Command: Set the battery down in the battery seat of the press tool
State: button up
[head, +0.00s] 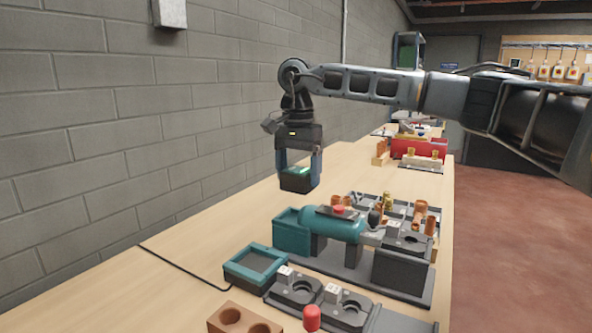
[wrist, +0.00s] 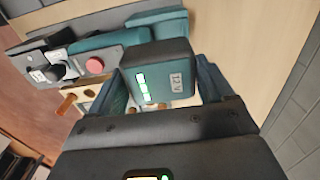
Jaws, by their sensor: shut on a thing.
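My gripper (head: 298,170) is shut on the battery (head: 296,181), a dark block with green lights and a 12 V label. The battery also shows between the two fingers in the wrist view (wrist: 162,72). It hangs in the air above the bench. The press tool (head: 335,224), a teal cylinder with a red button, lies on a dark stand below and to the right of it. The teal box at the tool's left end, seemingly the battery seat (head: 291,235), is below the battery and apart from it. Its inside is mostly hidden from the head view.
A shallow teal tray (head: 257,267) is nearer the camera. Dark fixtures with round recesses (head: 296,291) and a brown block with holes (head: 241,319) are in front. Copper fittings (head: 419,212) stand behind the tool. A grey brick wall (head: 130,130) borders the bench on the left.

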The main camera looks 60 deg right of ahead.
aim_at(298, 192)
jog(key=shift+f, duration=0.15)
jog(key=shift+f+b, duration=1.45)
jog(key=shift+f, duration=0.75)
jog(key=shift+f, duration=0.25)
jog(key=o, duration=1.2)
jog(key=shift+r, duration=3.95)
